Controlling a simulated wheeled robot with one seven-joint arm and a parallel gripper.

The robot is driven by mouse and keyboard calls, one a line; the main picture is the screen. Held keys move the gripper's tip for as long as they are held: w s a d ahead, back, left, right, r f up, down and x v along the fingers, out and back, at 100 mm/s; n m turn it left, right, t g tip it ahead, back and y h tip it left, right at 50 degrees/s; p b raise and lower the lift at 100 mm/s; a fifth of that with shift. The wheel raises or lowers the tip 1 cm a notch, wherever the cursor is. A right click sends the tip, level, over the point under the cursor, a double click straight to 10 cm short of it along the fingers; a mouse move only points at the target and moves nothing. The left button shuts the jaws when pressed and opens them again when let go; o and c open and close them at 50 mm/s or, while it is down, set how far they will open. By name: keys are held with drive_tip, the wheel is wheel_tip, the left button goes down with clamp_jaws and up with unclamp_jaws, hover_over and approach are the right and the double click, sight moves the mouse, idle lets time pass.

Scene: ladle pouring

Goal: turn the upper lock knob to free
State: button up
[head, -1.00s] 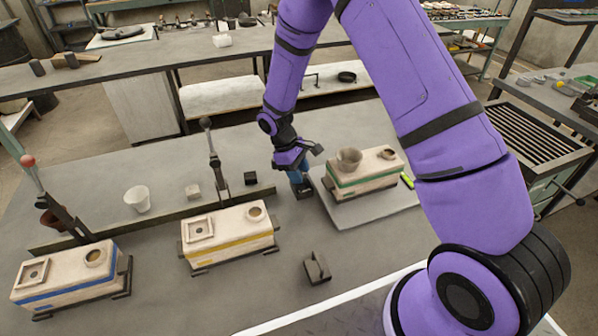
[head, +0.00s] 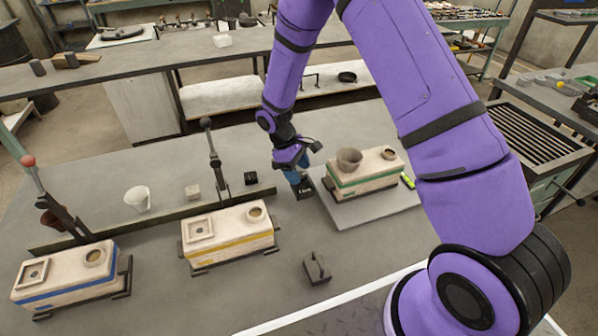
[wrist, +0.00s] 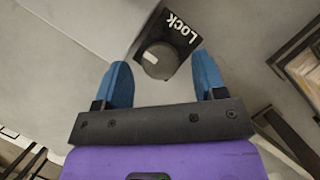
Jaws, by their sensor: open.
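In the wrist view a dark round knob (wrist: 158,62) with a pale mark line sits on a black block whose face reads "Lock" (wrist: 180,30). My gripper (wrist: 162,66) is open, with its blue fingers on either side of the knob and a gap on both sides. Whether the fingertips reach down to the knob's height I cannot tell. In the head view my gripper (head: 296,178) is just above a small black block (head: 303,192) at the left edge of the grey plate. No other lock knob can be made out.
The green-striped mould (head: 365,180) with a cup on top stands on the plate (head: 350,213), close right of my gripper. Bench between is clear.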

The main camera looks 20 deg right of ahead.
drive_tip(key=v, duration=1)
drive_tip(key=shift+d, duration=0.1)
